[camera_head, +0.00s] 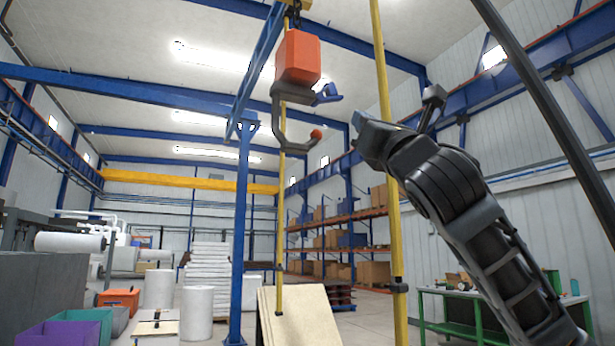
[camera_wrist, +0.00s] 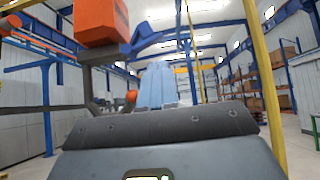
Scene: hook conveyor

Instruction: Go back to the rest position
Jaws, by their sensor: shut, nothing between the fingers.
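My gripper (camera_head: 370,138) is raised at the right of the head view, its tip to the right of the hook and apart from it in the picture. A dark hook (camera_head: 278,118) hangs under an orange block (camera_head: 298,57) from the overhead rail. The hook has an orange tip (camera_head: 316,134) and a blue latch piece (camera_head: 327,94).
Yellow posts (camera_head: 388,150) stand near my arm, and a blue post (camera_head: 240,230) stands further left. A green-legged bench (camera_head: 450,295) is at lower right. Purple and green bins (camera_head: 75,325) are at lower left. Shelves with boxes (camera_head: 345,235) stand behind.

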